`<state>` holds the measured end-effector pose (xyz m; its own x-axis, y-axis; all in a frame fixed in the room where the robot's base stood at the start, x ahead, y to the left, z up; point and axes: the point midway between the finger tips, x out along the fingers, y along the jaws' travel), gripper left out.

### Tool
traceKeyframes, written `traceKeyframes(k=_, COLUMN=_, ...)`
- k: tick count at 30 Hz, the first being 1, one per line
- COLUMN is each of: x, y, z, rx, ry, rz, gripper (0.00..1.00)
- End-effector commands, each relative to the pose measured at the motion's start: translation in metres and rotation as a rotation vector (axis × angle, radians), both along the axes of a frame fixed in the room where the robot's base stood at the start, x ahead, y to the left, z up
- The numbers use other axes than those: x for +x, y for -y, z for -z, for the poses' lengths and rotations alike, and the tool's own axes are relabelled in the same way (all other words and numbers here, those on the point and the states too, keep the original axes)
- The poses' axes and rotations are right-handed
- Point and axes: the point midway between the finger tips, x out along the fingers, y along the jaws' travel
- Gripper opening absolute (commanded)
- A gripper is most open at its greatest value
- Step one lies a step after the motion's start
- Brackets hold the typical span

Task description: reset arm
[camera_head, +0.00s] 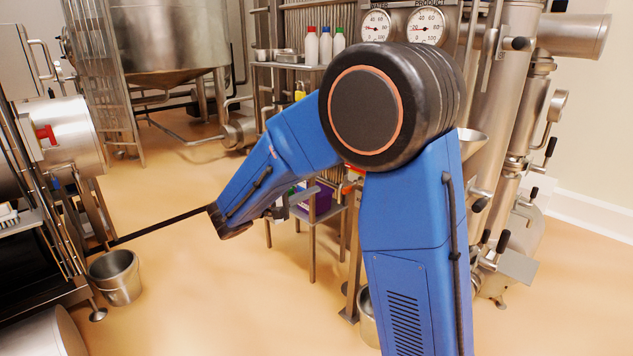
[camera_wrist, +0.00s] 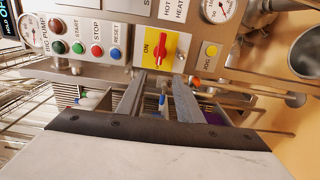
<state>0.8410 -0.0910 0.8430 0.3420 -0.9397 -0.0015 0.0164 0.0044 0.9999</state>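My blue arm crosses the middle of the head view, bent at a large black joint, with its forearm slanting down to the left. My gripper (camera_wrist: 159,76) shows in the wrist view as two grey fingers with a gap between them. It is open, and I see nothing held in it. Past the fingertips is a control panel with a red rotary switch on a yellow plate (camera_wrist: 153,52), marked ON. The fingertips appear just below this plate; I cannot tell whether they touch the panel. In the head view my arm hides much of the panel area.
Push buttons (camera_wrist: 97,51) sit left of the switch, and a yellow jog button (camera_wrist: 211,50) right of it. Round gauges (camera_head: 426,27) and capped bottles (camera_head: 325,47) stand behind my arm. A metal bucket (camera_head: 117,277) stands on the floor at left. Open floor lies between.

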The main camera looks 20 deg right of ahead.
Motion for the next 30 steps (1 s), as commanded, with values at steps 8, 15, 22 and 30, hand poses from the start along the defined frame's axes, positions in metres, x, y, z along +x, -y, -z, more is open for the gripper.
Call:
traceKeyframes(k=8, x=0.0, y=-0.001, z=0.0, rx=0.0, ry=0.0, rz=0.0, gripper=0.33)
traceKeyframes(k=15, x=-0.001, y=0.0, z=0.0, rx=0.003, ry=-0.001, rz=0.002, gripper=0.33)
traceKeyframes(k=22, x=-0.039, y=0.031, z=0.001, rx=0.111, ry=-0.05, rz=0.073, gripper=0.33)
traceKeyframes(k=30, x=-0.125, y=0.074, z=0.019, rx=0.388, ry=-0.145, rz=0.188, gripper=0.33)
